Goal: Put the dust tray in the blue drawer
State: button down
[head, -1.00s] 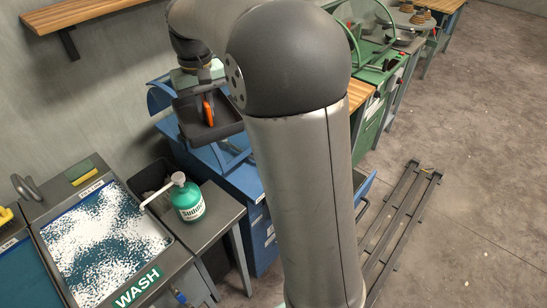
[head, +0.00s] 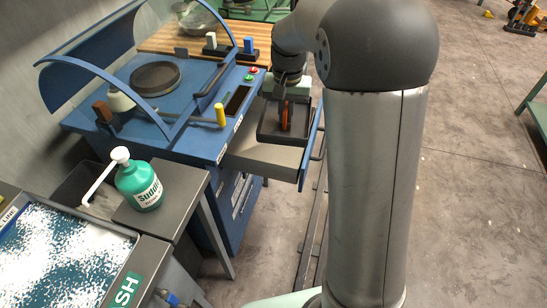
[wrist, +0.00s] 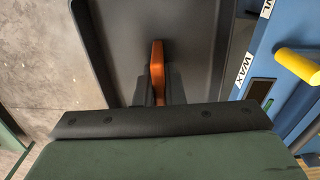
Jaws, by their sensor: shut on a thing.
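The dust tray (head: 268,130) is a dark shallow tray with an orange grip (head: 285,117). My gripper (head: 286,102) is shut on the orange grip. In the wrist view the tray (wrist: 203,50) fills the upper middle, with the orange grip (wrist: 157,70) between my fingers (wrist: 158,92). The blue drawer (head: 265,158) is pulled out from the blue workstation, with its blue front (head: 312,145) at the right. The tray is over the open drawer in the head view. I cannot tell whether it touches the drawer. My arm stands to the right of the drawer.
The blue workstation (head: 205,140) has a curved guard, a round wheel (head: 155,78) and a yellow handle (head: 220,114) near the drawer. A green soap bottle (head: 139,185) and wash basin (head: 60,260) are at the left. Open floor (head: 470,200) lies at the right.

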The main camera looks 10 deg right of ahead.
jog(key=shift+m, duration=0.7)
notch_tip(320, 180, down, 8)
jog(key=b, duration=0.2)
jog(key=shift+d+r+b, duration=0.1)
jog(key=shift+r+b, duration=0.1)
jog(key=shift+b, duration=0.1)
jog(key=w+a+f, duration=0.1)
jog(key=w+f, duration=0.2)
jog(key=w, duration=0.1)
jog(key=w+f+p, duration=0.1)
jog(key=w+f, duration=0.2)
jog(key=w, duration=0.1)
jog(key=w+a+f, duration=0.1)
jog(key=w+f, duration=0.2)
jog(key=w, duration=0.2)
jog(key=shift+w+a+f+p, duration=0.1)
jog(key=shift+a+f+p, duration=0.15)
jog(key=shift+a+p, duration=0.05)
jog(key=shift+w+f, duration=0.1)
jog(key=shift+f, duration=1.6)
jog(key=shift+f, duration=0.15)
jog(key=c, duration=1.9)
grip_release()
jog(key=shift+f, duration=0.1)
jog(key=shift+c, duration=0.2)
jog(key=o, duration=0.4)
